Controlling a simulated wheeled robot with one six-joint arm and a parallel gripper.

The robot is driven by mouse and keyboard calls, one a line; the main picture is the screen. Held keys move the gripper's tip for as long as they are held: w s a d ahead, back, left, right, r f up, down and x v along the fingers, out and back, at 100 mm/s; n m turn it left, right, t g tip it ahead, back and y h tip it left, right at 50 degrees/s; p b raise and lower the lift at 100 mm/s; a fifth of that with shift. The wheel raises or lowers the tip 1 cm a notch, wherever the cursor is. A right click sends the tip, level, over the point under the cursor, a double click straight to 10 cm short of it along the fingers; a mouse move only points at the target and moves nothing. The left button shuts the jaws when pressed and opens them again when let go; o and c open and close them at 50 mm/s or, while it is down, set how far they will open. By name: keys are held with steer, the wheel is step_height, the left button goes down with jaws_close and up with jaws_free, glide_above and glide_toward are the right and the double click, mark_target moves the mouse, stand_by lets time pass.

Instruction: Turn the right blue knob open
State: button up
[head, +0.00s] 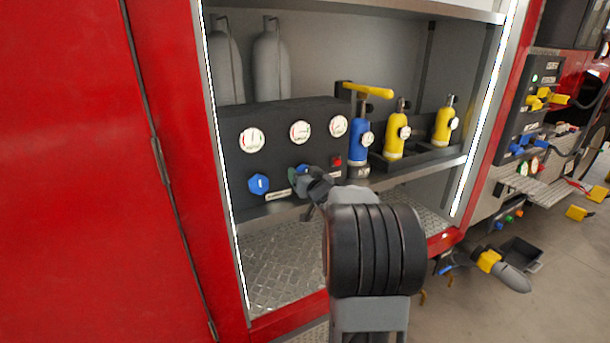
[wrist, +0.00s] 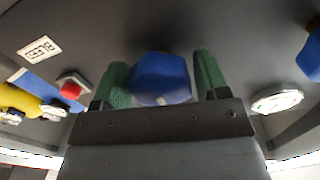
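The right blue knob (wrist: 160,80) sits on the dark panel, between the two green fingers of my gripper (wrist: 161,70) in the wrist view. The left finger is close against the knob's edge or overlaps it. A narrow gap shows between the knob and the right finger. In the head view my gripper (head: 297,177) is at the panel and hides most of this knob; only a bit of blue (head: 302,168) shows. The left blue knob (head: 259,184) is uncovered, and it also shows at the right edge of the wrist view (wrist: 313,56).
A red button (head: 337,160) is right of the knob in the head view. White gauges (head: 300,132) line the panel above. A blue cylinder (head: 359,140) with a yellow handle and two yellow cylinders (head: 396,138) stand to the right. The red door (head: 75,170) is at left.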

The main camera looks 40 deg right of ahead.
steer(key=c, duration=0.6)
steer(key=shift+d, duration=0.1)
steer(key=shift+f+n+b, duration=0.1)
steer(key=shift+n+b, duration=0.2)
steer(key=shift+b, duration=0.1)
steer(key=n+b, duration=0.3)
steer(key=shift+f, duration=0.15)
steer(key=n+b, duration=0.4)
steer(key=n, duration=0.1)
steer(key=shift+n+t, duration=0.3)
steer(key=shift+n, duration=0.1)
steer(key=n+b, duration=0.3)
steer(key=n, duration=0.3)
steer(key=shift+n+b, duration=0.3)
steer(key=shift+b, duration=0.1)
steer(key=n, duration=0.1)
steer(key=n+b, duration=0.1)
steer(key=n, duration=0.1)
steer(key=n+y+b, duration=0.1)
steer(key=shift+r+n, duration=0.3)
steer(key=shift+n, duration=0.4)
